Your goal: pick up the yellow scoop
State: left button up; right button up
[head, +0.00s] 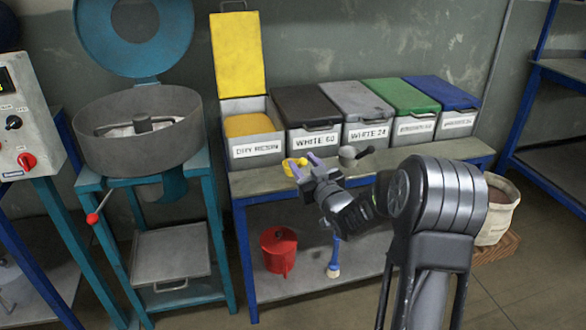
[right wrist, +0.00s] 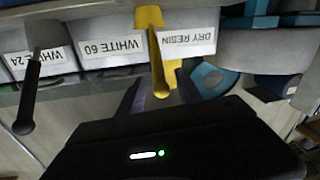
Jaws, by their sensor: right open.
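The yellow scoop (head: 289,168) lies on the bench shelf in front of the bins, left of the right gripper in the head view. In the right wrist view the yellow scoop (right wrist: 151,42) is at top centre, its handle pointing down toward my jaws. My right gripper (head: 304,167) is open, with its purple fingertips close to the scoop. In the right wrist view the right gripper (right wrist: 157,93) has one finger on either side of the handle's end. I cannot tell whether they touch. The left gripper is not in view.
A grey scoop with a black handle (head: 350,156) lies to the right on the bench (head: 262,184). Labelled bins stand behind; the DRY RESIN bin (head: 254,148) is open. A mixer (head: 138,135) stands left. A red can (head: 279,250) sits on the lower shelf.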

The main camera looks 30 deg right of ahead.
jog(key=w, duration=0.3)
jog(key=shift+w+d+f, duration=0.1)
jog(key=shift+w+d, duration=0.25)
jog(key=shift+w, duration=0.05)
jog(key=shift+c, duration=0.2)
grip_shut()
dwell(0.5)
